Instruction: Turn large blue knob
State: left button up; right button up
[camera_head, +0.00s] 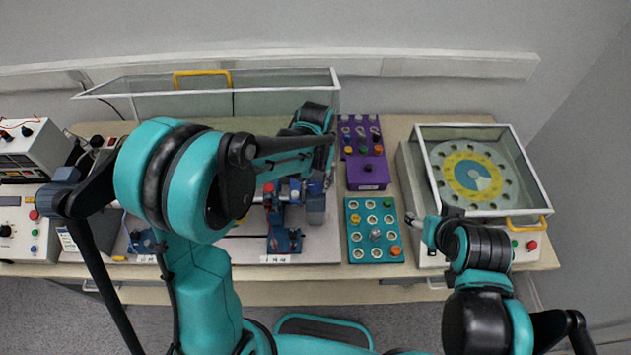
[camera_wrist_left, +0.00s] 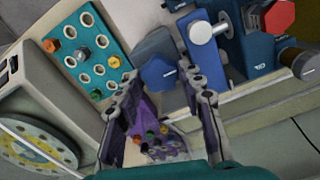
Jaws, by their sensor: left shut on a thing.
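The large blue knob (camera_wrist_left: 158,74) is a faceted blue piece on a grey block. In the left wrist view it sits between the fingertips of my left gripper (camera_wrist_left: 161,71), one finger on each side. In the head view the knob (camera_head: 314,188) shows in part below my left gripper (camera_head: 325,176), which comes down from above and is shut on it. The blue clamp assembly (camera_head: 285,240) stands left of the knob. My right gripper (camera_head: 418,226) is at the right, near the teal panel; its jaws are too small to read.
A teal panel (camera_head: 354,243) with several sockets and a purple button box (camera_head: 368,185) lie right of the knob. A glass-lidded case (camera_head: 407,178) with a yellow dial (camera_head: 455,170) stands further right. White instruments (camera_head: 45,150) fill the left end. A glass guard rises behind.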

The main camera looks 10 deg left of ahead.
aim_at(315, 185)
pick_arm(q)
jog(key=o, duration=1.2)
jog(key=shift+c, duration=0.2)
notch_tip(315, 185, up, 12)
dwell(0.4)
